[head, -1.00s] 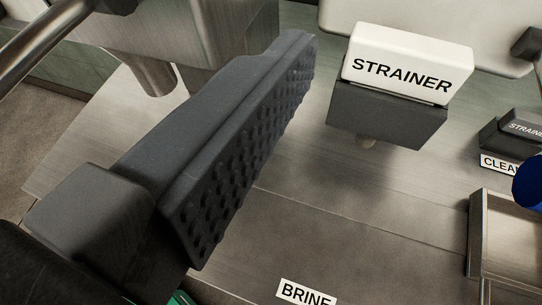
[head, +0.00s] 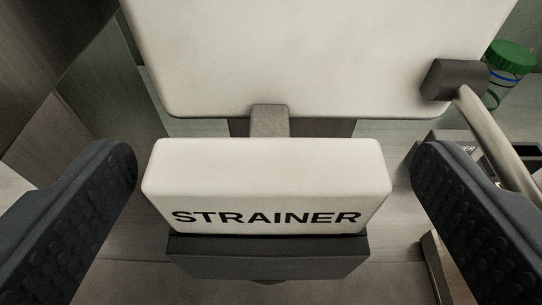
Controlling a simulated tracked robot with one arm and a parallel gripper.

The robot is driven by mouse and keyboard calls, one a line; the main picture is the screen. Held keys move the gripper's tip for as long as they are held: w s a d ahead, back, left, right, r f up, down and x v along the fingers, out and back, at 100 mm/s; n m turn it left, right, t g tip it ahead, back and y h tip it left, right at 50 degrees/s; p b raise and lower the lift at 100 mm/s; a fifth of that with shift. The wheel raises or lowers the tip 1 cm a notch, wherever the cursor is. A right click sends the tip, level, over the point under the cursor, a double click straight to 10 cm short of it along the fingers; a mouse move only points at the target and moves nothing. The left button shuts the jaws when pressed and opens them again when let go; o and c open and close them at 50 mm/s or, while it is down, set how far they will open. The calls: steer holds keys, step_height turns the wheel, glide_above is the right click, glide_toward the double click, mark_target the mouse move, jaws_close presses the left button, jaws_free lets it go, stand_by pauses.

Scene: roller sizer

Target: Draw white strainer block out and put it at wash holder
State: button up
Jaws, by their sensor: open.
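The white strainer block (head: 266,184), lettered STRAINER on its front, sits upright in a dark grey holder (head: 268,258) in the middle of the head view. My gripper (head: 274,165) is open. One dark studded finger stands to the left of the block and the other to the right, with a gap on each side, and neither touches it. No wash holder can be made out in this view.
A large white panel (head: 310,55) stands close behind the block.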

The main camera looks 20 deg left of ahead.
mark_target(273, 154)
steer(key=x, duration=0.4)
steer(key=shift+f, duration=0.1)
steer(key=c, duration=1.1)
step_height(273, 154, up, 10)
steer(key=shift+r+p, duration=0.1)
steer(key=shift+p, duration=0.5)
